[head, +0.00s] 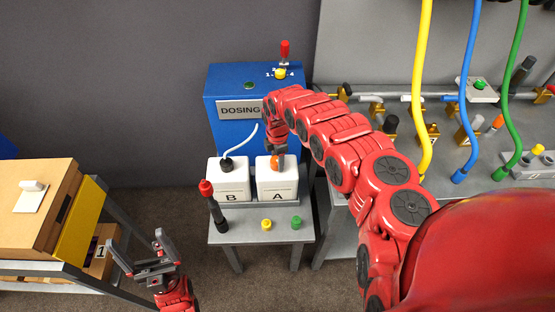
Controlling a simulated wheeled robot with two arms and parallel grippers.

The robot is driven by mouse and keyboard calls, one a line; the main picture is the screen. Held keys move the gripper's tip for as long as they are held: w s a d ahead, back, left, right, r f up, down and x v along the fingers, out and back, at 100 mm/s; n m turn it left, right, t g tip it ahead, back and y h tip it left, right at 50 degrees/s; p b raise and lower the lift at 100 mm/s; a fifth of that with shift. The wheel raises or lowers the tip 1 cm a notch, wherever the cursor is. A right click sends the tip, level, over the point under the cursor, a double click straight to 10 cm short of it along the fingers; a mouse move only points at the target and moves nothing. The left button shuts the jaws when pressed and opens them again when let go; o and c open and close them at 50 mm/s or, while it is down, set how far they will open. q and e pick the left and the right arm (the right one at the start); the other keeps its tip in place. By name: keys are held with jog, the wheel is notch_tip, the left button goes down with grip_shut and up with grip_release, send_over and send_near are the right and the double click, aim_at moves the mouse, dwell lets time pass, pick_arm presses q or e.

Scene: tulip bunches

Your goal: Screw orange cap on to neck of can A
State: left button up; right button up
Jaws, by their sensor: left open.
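Can A (277,190) is a white can marked A, standing upright on the right side of the grey stand under the blue dosing box. The orange cap (277,162) is at the top of can A, at its neck. Whether it is seated there is too small to tell. My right gripper (278,151) points down from above, right at the cap. Its fingers are small and partly hidden, so their grip on the cap is unclear. My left gripper (145,256) is open and empty at lower left, apart from the cans, with its fingers pointing up and away.
White can B (229,183) stands left of can A with a white hose in its top. A red-knobbed lever (211,204) and yellow and green buttons (281,223) are at the stand's front. A box on a rack (36,210) is left. Hoses and a bench are right.

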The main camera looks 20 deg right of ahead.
grip_shut()
jog(key=m, duration=0.3)
jog(key=shift+s, duration=0.15)
jog(key=shift+m, duration=1.1)
jog(key=m, duration=0.5)
